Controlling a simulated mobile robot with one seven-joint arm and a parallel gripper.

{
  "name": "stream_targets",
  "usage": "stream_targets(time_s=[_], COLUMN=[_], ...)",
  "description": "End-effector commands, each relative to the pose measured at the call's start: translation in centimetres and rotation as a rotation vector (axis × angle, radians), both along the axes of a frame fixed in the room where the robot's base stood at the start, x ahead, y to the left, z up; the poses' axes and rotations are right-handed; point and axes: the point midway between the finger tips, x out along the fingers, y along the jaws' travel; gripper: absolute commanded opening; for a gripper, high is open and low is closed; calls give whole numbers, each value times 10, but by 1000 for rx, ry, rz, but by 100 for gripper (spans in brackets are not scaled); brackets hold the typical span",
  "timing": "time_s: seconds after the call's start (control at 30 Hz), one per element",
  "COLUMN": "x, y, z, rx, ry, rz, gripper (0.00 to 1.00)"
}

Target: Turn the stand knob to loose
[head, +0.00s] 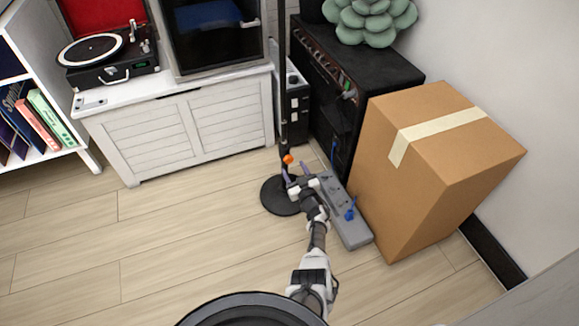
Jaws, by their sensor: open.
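A dark stand has a round black base (268,196) on the wood floor and a thin upright pole (283,90). A small orange knob (288,159) sits low on the pole. My gripper (295,170) is open, just in front of the knob in the picture, with its purple fingers spread apart and pointing toward it. I cannot tell whether a finger touches the knob, nor whether the knob is set tight or loose. My gripper and wrist hide part of the stand's base and lower pole.
A grey panel (352,232) with blue parts lies on the floor right of my gripper, beside a large taped cardboard box (415,190). A black cabinet (375,55) and a white cabinet (190,140) stand behind. Floor at left is clear.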

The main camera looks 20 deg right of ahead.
Motion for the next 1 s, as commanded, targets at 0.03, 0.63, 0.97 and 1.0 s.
stream_targets(time_s=[0.03, 0.63, 0.97, 1.0], x=[10, 54, 54, 54], y=[0, 1, 1, 1], z=[-6, 0, 0, 0], rx=[-3, 1, 1, 1], ry=[-2, 1, 1, 1], rz=[2, -1, -1, -1], gripper=[56, 56, 35, 30])
